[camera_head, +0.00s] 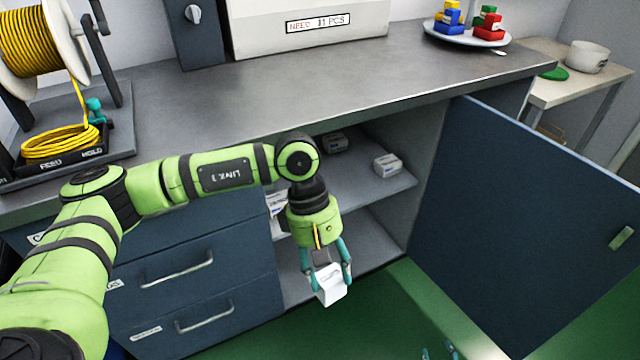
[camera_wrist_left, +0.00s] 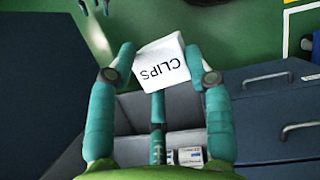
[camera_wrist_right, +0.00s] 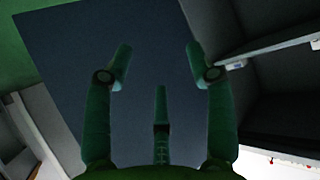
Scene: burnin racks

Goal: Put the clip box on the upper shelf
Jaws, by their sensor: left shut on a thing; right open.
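The white clip box (camera_head: 331,290), lettered CLIPS in the left wrist view (camera_wrist_left: 163,65), is between the fingers of my left gripper (camera_head: 330,278). That gripper is shut on it and hangs in front of the open cabinet. The upper shelf (camera_head: 365,190) is inside the cabinet, behind and above the box in the picture. My arm hides part of its left side. My right gripper (camera_wrist_right: 158,65) is open and empty in its wrist view, facing the dark door. Only its teal tips (camera_head: 438,353) show at the bottom of the head view.
The lower shelf (camera_head: 370,245) is below. The blue door (camera_head: 540,220) stands open at right; drawers (camera_head: 190,280) are at left. The grey worktop (camera_head: 300,85) overhangs the shelves.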

